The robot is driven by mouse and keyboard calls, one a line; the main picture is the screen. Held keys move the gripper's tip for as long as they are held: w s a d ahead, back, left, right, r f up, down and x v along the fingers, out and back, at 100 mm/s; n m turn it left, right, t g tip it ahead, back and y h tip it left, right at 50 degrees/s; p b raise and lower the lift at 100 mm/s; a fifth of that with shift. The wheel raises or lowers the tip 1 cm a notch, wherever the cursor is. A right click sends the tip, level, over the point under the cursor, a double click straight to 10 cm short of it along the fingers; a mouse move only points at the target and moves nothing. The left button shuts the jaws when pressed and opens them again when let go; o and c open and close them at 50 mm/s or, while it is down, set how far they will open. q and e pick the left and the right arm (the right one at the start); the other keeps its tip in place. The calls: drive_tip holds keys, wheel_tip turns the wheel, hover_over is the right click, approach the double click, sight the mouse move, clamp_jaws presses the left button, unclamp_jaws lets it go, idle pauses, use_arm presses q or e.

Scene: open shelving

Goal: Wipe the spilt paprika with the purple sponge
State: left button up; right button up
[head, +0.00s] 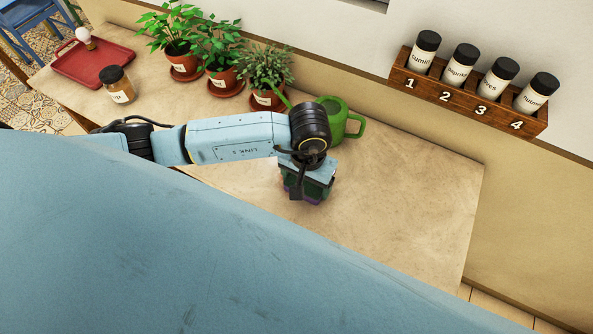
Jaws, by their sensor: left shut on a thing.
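My left gripper (299,192) is over the middle of the wooden worktop, below and in front of the green watering can. It is shut on the purple sponge (313,202), of which a dark green part and a purple lower edge show under the jaws. The sponge is low, at or close to the worktop; I cannot tell whether it touches. No spilt paprika shows on the visible worktop. My large blue arm link hides the near part of it. My right gripper is not in view.
A green watering can (338,117) stands right behind my left wrist. Several potted plants (223,78) line the back edge. A spice jar (117,86) and a red tray (92,62) are at the left. A numbered rack (465,95) holds jars on the wall. The worktop's right part (420,190) is clear.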

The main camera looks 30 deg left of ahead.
sight(273, 166)
use_arm(q)
drive_tip(key=shift+s+d+f, duration=0.1)
drive_tip(key=shift+d, duration=0.5)
drive_tip(key=shift+d+r, duration=0.2)
drive_tip(key=shift+d, duration=0.55)
drive_tip(key=shift+d+f, duration=0.15)
drive_tip(key=shift+d, duration=0.5)
drive_tip(key=shift+a, duration=1.8)
drive_tip(key=shift+w+a+b, duration=0.2)
drive_tip(key=shift+a+b, duration=0.4)
drive_tip(key=shift+a, duration=3.9)
wheel_tip(273, 166, up, 8)
drive_tip(key=p, duration=0.4)
drive_tip(key=shift+d, duration=0.15)
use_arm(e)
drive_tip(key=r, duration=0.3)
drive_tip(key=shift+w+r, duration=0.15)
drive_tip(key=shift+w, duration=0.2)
